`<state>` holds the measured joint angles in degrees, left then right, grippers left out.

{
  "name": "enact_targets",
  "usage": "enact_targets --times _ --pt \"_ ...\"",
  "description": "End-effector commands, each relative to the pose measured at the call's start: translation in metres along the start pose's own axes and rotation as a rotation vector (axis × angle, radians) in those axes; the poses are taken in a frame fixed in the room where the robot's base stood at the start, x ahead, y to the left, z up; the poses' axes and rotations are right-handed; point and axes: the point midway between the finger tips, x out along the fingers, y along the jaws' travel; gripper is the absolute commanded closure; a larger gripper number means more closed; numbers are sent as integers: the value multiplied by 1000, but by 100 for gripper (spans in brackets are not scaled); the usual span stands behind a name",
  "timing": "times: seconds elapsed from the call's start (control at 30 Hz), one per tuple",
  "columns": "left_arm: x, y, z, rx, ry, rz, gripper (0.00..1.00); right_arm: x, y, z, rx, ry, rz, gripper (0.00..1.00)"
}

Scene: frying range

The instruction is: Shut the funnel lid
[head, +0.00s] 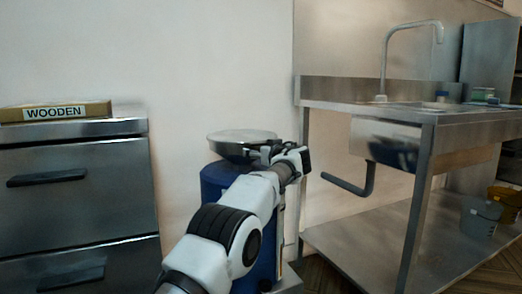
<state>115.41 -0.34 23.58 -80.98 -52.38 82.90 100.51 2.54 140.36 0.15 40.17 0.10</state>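A round, shiny metal funnel (232,150) sits on top of a blue drum (213,178) against the wall. Its upper face looks like a flat disc lying level across the rim; I cannot tell for sure whether this is the lid lying flat or the open mouth. My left gripper (304,160) is just right of the funnel, at about rim height. It overlaps the funnel's right edge in the picture, and I cannot tell whether they touch. Its fingers are small and dark, so their opening is unclear. My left arm hides much of the drum. My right gripper is not in view.
A metal drawer cabinet (80,160) with a box marked WOODEN (55,112) on it stands at left. At right is a steel sink table (430,117) with a tap (384,60), a lower shelf and buckets (480,217). The wall is close behind the drum.

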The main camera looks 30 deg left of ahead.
Motion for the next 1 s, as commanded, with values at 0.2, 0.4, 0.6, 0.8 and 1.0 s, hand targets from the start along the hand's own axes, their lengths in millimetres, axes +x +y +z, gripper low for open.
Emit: enact_targets --times 0.2,0.4,0.6,0.8,1.0 --pt "-2 1 -4 -2 5 3 12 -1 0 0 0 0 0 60" --pt "-15 1 -6 -1 4 3 12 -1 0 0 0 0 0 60" --pt "-52 0 -6 1 6 4 12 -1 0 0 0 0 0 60" --pt "-102 0 -5 0 7 3 12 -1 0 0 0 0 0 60" --pt "-122 -1 -4 -2 5 1 12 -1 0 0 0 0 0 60"
